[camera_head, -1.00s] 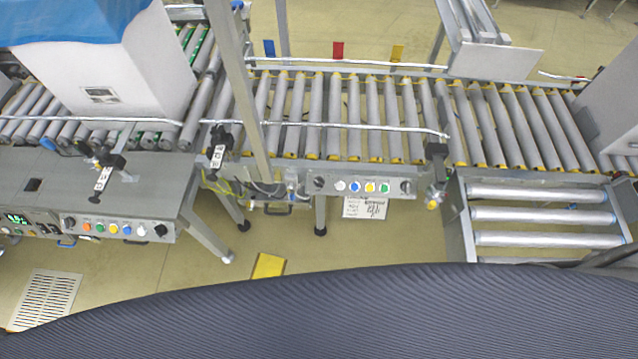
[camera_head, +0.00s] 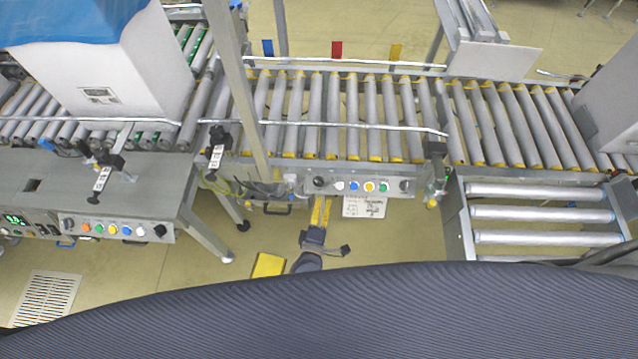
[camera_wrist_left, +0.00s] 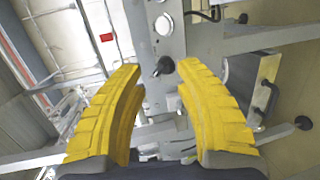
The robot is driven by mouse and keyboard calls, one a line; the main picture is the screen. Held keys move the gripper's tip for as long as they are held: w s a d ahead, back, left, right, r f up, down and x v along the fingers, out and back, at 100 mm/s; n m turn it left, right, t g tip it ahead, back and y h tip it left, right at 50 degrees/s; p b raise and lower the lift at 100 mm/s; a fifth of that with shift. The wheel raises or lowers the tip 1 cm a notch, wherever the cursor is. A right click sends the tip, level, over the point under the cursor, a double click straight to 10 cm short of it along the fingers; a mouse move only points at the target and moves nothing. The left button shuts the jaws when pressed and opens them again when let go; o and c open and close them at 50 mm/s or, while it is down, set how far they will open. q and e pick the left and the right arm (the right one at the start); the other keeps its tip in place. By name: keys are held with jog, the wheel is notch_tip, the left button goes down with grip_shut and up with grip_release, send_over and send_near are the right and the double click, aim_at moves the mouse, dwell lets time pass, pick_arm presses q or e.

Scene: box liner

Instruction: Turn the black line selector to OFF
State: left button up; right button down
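The middle control panel (camera_head: 360,187) hangs on the front of the roller conveyor. A black knob (camera_head: 318,182) sits at its left end, beside white, blue, yellow and green buttons. Another black knob (camera_head: 404,186) is at its right end. My left gripper (camera_head: 321,200) has yellow fingers and is just below the left-end knob. In the left wrist view, the fingers (camera_wrist_left: 160,75) are apart, and a black knob (camera_wrist_left: 164,66) shows between their tips, with a white button (camera_wrist_left: 163,24) above it. I see no contact. The knob's setting is too small to read. My right gripper is not in view.
A second panel (camera_head: 115,229) with coloured buttons and black knobs is on the left table. A white label sheet (camera_head: 364,206) is right of my gripper, under the middle panel. A yellow block (camera_head: 268,265) is on the floor. A metal post (camera_head: 240,90) rises left of the middle panel.

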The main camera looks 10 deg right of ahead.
aim_at(319, 184)
pick_arm(q)
notch_tip(319, 184, up, 14)
jog(key=n+y, duration=0.5)
jog(key=n, duration=1.7)
jog(key=s+f+n+g, duration=0.4)
jog(key=f+n+g, duration=0.1)
jog(key=n, duration=0.3)
jog(key=shift+y, duration=0.3)
jog(key=x, duration=1.7)
jog(key=shift+w+d+r, duration=0.25)
jog(key=shift+w+r, duration=0.05)
jog(key=shift+w, duration=0.05)
jog(key=shift+o, duration=0.2)
grip_shut()
